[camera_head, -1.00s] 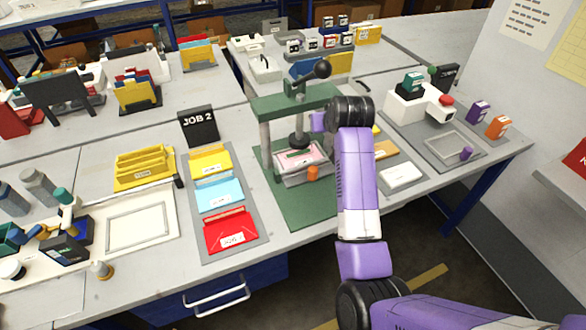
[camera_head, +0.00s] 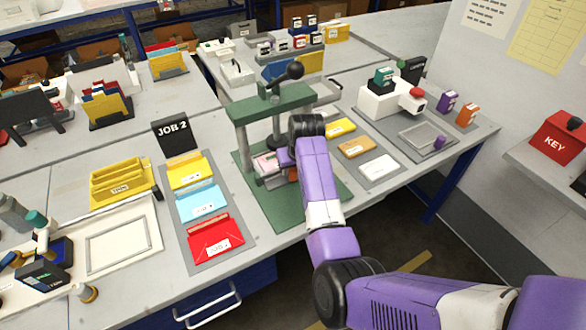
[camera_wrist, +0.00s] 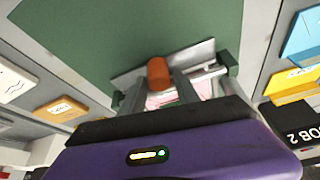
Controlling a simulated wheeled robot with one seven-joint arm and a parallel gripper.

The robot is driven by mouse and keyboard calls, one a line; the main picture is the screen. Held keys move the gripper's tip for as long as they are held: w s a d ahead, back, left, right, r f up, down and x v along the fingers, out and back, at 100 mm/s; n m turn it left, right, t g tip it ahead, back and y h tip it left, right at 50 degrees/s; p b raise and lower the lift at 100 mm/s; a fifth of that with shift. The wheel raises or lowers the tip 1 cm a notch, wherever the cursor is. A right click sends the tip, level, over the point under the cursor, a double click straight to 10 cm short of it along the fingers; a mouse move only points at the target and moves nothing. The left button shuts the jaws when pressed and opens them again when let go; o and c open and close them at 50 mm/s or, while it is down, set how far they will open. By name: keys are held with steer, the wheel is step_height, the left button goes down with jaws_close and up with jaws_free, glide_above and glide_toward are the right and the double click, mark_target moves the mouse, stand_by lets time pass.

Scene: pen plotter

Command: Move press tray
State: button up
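The green press (camera_head: 275,105) stands on a green base with its black-knobbed lever raised. Its grey press tray (camera_head: 272,181) sits between the posts with a pink sheet (camera_head: 265,163) on it. The tray's orange knob (camera_head: 293,174) faces the front; it also shows in the wrist view (camera_wrist: 158,73). My gripper (camera_head: 284,158) is low at the tray's front right, close to the knob. In the wrist view the knob stands just beyond my gripper body, and part of the tray is hidden behind that body. I cannot tell whether the fingers touch the knob.
Red, blue and yellow envelopes lie on a grey board (camera_head: 246,258) left of the press, by the JOB 2 sign (camera_head: 175,134). Yellow, tan and white pieces, including the white one (camera_head: 379,167), lie to the right. A white machine (camera_head: 388,98) stands farther right.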

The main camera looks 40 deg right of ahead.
steer(key=shift+w+f, duration=0.1)
steer(key=shift+f, duration=0.15)
steer(key=shift+d, duration=0.1)
jaws_close()
stand_by(1.2)
